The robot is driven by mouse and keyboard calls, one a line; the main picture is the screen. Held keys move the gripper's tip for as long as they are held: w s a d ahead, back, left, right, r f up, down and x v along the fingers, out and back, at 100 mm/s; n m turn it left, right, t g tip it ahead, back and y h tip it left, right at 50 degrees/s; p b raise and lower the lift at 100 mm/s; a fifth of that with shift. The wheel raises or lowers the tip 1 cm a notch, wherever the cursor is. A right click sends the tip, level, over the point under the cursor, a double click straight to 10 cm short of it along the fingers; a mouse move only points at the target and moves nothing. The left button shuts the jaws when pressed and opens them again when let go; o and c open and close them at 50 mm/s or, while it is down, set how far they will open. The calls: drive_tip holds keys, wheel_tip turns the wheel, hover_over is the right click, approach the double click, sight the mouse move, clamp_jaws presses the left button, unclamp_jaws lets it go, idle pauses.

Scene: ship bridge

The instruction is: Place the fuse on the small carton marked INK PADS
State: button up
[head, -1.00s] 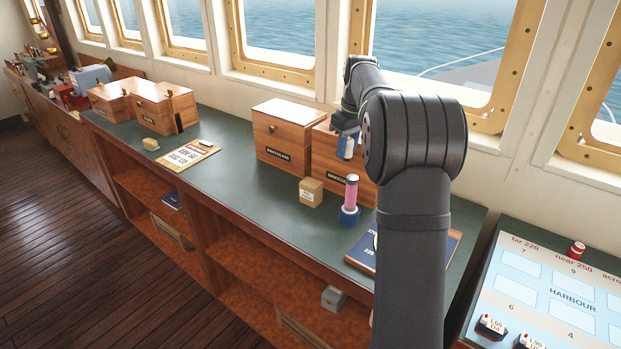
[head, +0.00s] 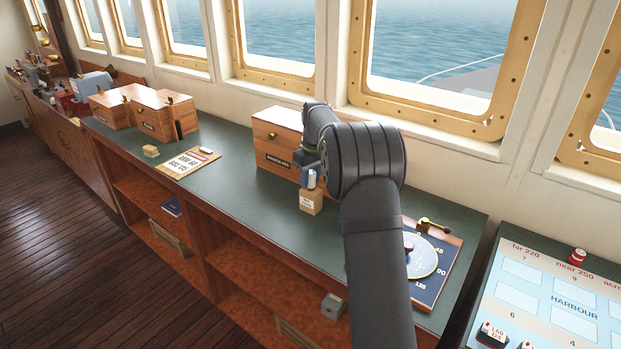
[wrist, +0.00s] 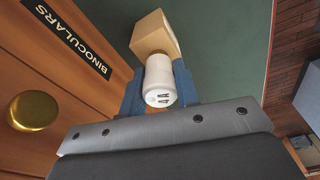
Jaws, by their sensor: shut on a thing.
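The fuse (wrist: 160,85) is a white cylinder marked 4A, held between the blue fingers of my gripper (wrist: 160,95). In the head view my gripper (head: 310,180) is directly over a small tan carton (head: 311,204) with a white label too small to read. The carton's top also shows in the wrist view (wrist: 157,36), just past the fuse. The fuse looks upright. Its lower end is at or slightly above the carton's top; I cannot tell whether they touch.
A wooden box marked BINOCULARS (wrist: 75,50) stands close beside my gripper. A blue board with a round dial (head: 425,262) lies to the right, partly behind my arm. A clipboard (head: 190,163) lies to the left. The green counter (head: 235,185) between is clear.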

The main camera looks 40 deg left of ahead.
sight(311, 172)
drive_tip(key=o, duration=1)
drive_tip(key=shift+f, duration=0.15)
drive_tip(key=r, duration=0.4)
drive_tip(key=d+r, duration=0.1)
drive_tip(key=r, duration=0.7)
drive_tip(key=shift+s+d+r, duration=0.15)
drive_tip(key=shift+d, duration=0.1)
drive_tip(key=f, duration=0.4)
drive_tip(key=a+f, duration=0.1)
drive_tip(key=f, duration=0.7)
drive_tip(key=shift+a+f, duration=0.2)
drive_tip(key=shift+a, duration=0.05)
drive_tip(key=shift+w+r, duration=0.2)
drive_tip(key=shift+r, duration=1.8)
